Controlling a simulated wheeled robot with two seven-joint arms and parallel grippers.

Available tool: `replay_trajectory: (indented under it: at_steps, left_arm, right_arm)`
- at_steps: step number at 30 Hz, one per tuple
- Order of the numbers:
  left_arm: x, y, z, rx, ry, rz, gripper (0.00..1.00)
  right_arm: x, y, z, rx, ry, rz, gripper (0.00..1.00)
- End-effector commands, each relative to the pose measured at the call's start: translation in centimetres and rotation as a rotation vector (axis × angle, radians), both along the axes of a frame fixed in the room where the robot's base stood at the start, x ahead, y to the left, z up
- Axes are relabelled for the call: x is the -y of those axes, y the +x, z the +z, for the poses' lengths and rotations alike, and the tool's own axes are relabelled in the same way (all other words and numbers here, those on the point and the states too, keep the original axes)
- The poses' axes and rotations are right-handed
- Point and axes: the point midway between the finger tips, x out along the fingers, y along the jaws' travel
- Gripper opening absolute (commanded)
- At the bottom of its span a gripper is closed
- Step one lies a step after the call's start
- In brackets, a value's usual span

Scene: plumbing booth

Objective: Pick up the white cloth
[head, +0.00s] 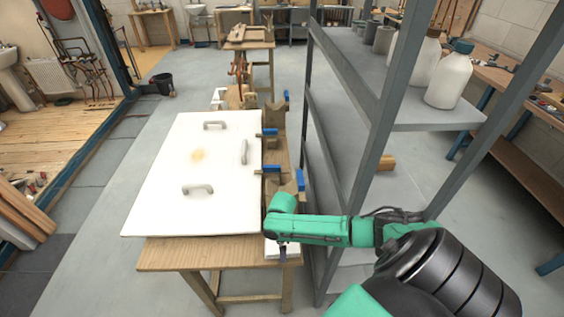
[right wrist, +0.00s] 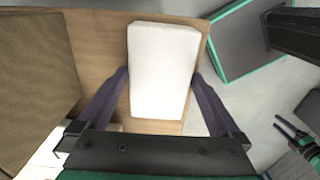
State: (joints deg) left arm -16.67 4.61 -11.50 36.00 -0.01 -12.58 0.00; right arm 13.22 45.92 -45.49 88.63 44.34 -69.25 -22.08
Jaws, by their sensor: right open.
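The white cloth (right wrist: 161,68) shows in the right wrist view as a thick, pale folded rectangle on the wooden table top. In the head view, a white bit of it (head: 271,247) shows at the table's right front corner, mostly hidden by my right arm. My right gripper (right wrist: 159,78) is open, with one dark finger on each side of the cloth. The fingers look apart from it; their height above the table is hard to tell. In the head view the right gripper (head: 283,256) points down at that corner. My left gripper is not in view.
A large white panel with grey handles (head: 195,150) covers most of the wooden table (head: 180,255). Blue-ended clamps (head: 270,170) line its right side. A grey metal shelf (head: 440,115) with white bottles (head: 448,82) stands close on the right. The floor left of the table is clear.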

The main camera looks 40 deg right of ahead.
Motion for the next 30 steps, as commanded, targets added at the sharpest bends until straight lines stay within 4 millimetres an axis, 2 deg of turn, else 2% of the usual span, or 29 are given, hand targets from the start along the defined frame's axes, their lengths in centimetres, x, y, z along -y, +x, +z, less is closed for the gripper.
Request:
replay_trajectory:
  at_steps: [5, 8, 10, 11, 18, 23, 26, 30]
  left_arm:
    - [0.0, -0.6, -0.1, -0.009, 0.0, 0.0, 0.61]
    - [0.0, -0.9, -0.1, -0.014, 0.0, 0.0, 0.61]
    - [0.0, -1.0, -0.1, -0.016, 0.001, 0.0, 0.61]
    - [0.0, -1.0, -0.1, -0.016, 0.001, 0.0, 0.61]
    - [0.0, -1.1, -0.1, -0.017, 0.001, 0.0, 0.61]
    - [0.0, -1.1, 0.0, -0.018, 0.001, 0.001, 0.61]
    - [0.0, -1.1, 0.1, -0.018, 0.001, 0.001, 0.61]
    - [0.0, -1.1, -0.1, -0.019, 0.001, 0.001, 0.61]
  right_arm:
    - [0.0, 0.0, -0.1, 0.001, -0.001, 0.0, 1.0]
    - [0.0, 0.0, -0.1, 0.001, -0.001, 0.0, 0.66]
    - [0.0, 0.0, -0.1, 0.001, -0.001, 0.0, 0.39]
    - [0.0, 0.0, -0.1, 0.001, -0.001, 0.0, 0.31]
    - [0.0, 0.0, 0.1, 0.001, -0.001, -0.001, 0.31]
    - [0.1, 0.1, 1.5, 0.002, 0.0, 0.0, 0.31]
    - [0.1, 0.1, 3.6, 0.004, -0.002, 0.001, 0.31]
    - [0.1, 0.1, 8.7, 0.005, -0.003, 0.003, 0.31]
